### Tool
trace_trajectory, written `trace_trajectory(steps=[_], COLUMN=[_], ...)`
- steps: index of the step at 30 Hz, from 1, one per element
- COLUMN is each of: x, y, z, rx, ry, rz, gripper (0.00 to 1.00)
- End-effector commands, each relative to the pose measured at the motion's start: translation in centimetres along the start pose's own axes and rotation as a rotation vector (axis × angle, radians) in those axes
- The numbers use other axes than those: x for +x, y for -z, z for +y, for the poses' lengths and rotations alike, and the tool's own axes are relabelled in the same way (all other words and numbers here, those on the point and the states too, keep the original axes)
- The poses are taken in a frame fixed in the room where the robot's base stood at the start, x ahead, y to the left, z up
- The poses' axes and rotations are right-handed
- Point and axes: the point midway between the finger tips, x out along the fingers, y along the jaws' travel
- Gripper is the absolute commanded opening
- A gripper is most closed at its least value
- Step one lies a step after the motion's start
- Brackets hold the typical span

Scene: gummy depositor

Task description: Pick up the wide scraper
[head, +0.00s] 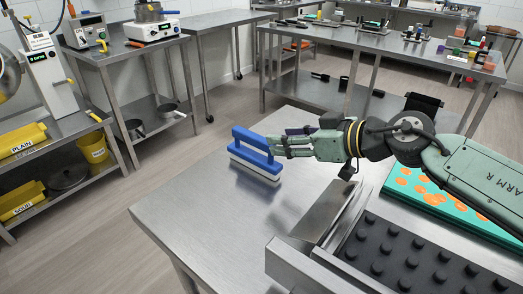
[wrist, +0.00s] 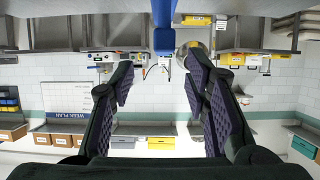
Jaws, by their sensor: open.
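The wide scraper (head: 254,158) has a blue handle and a white lower edge. It stands on the steel table (head: 190,205), near its far left side, in the head view. My gripper (head: 277,146) is at the right end of the scraper's handle, held roughly level. In the wrist view the gripper (wrist: 160,82) has its padded fingers apart, with nothing held between them. The blue scraper (wrist: 164,38) shows at top centre, lined up with the gap between the fingers. Whether a finger touches the handle cannot be told.
Bare tabletop lies in front of the scraper. Other benches stand farther back.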

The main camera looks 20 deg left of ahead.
Motion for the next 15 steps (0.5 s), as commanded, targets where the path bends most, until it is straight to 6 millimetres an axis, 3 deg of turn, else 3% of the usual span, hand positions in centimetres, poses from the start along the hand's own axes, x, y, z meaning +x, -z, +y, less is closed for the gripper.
trace_trajectory(steps=[6, 15], x=[3.5, 6.3], y=[0.2, 0.8], z=[-0.2, -0.4], rx=[-0.002, -0.002], ry=[0.005, 0.007], rz=[-0.001, 0.001], gripper=[0.42, 0.42])
